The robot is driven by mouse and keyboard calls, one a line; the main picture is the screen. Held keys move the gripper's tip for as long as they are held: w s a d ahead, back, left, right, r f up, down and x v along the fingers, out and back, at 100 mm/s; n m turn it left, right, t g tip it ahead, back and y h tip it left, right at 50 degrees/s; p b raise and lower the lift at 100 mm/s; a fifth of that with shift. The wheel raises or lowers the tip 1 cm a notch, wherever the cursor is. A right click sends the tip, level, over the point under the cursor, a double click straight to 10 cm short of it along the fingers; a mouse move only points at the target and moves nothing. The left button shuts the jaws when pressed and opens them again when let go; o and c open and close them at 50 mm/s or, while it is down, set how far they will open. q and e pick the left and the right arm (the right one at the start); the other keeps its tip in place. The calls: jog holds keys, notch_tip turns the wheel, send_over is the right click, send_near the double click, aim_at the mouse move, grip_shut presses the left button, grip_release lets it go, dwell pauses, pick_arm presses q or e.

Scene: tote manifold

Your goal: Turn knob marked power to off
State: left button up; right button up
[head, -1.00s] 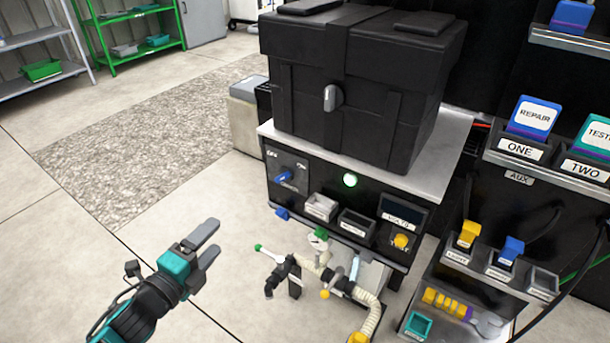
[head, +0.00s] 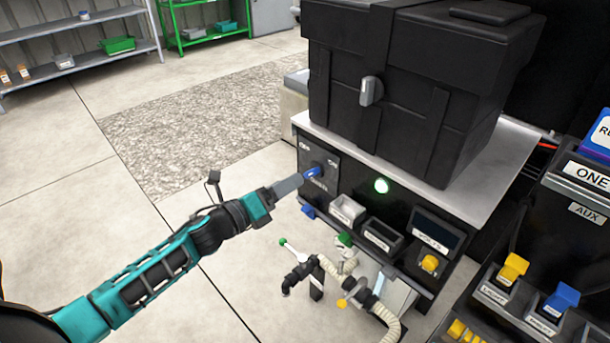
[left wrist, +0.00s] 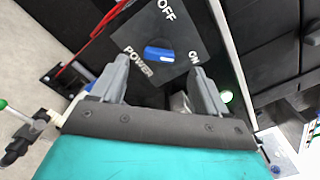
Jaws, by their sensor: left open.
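The blue power knob (head: 313,172) sits on a dark plate on the left of the black panel front. In the left wrist view the knob (left wrist: 158,54) lies between the words POWER and ON, with OFF above it. Its white mark is on the side toward ON. My left gripper (head: 298,180) is just in front of the knob. In the left wrist view its open fingers (left wrist: 160,78) stand either side of the knob's lower area, with nothing held. I cannot tell if they touch the knob. My right gripper is not in view.
A green lamp (head: 381,186) glows right of the knob. A large black case (head: 410,90) stands on the panel's top. Open floor lies to the left.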

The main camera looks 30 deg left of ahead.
aim_at(307, 172)
pick_arm(q)
jog(key=b+x, duration=0.1)
jog(key=x, duration=0.5)
jog(key=shift+w+d, duration=0.15)
jog(key=shift+w, duration=0.05)
jog(key=c, duration=1.1)
